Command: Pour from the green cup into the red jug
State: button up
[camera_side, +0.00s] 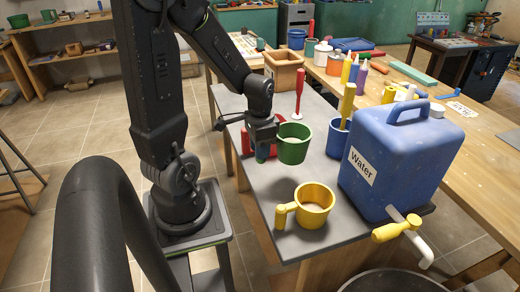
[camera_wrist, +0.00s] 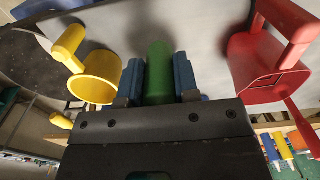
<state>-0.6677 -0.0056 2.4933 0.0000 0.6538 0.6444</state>
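The green cup (camera_side: 293,146) looks upright over the grey mat (camera_side: 325,176) in the side view; I cannot tell whether its base touches the mat. My gripper (camera_side: 264,146) is at the cup's left side, with its fingers around the green handle. In the wrist view the green handle (camera_wrist: 159,75) sits between the two blue fingertips, which look closed against it; the cup body is hidden there. The red jug (camera_side: 247,141) is partly hidden behind my gripper and the green cup. It also shows at the right of the wrist view (camera_wrist: 256,66), beside my gripper and apart from it.
A yellow cup (camera_side: 313,205) stands near the front of the mat. A large blue water container (camera_side: 400,155) with a tap stands to its right. A blue cup (camera_side: 337,138) with a yellow-handled tool and a red upright tool (camera_side: 299,95) stand behind. Bare mat lies between the green and yellow cups.

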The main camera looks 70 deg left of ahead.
grip_shut()
notch_tip(320, 180, up, 19)
jog(key=w+a+r+m, duration=0.1)
jog(key=w+a+m, duration=0.35)
jog(key=a, duration=0.45)
jog(key=w+a+r+m, duration=0.1)
jog(key=w+a+m, duration=0.3)
jog(key=a, duration=0.6)
jog(key=s+a+f+m, duration=0.1)
jog(key=a+f+m, duration=0.2)
jog(key=a+m, duration=0.75)
notch_tip(320, 180, down, 8)
jog(key=a+n+y, duration=0.1)
jog(key=n+y, duration=0.2)
jog(key=y, duration=0.1)
jog(key=shift+a+g+y, duration=0.15)
jog(key=shift+g+y, duration=0.15)
jog(key=shift+g, duration=0.1)
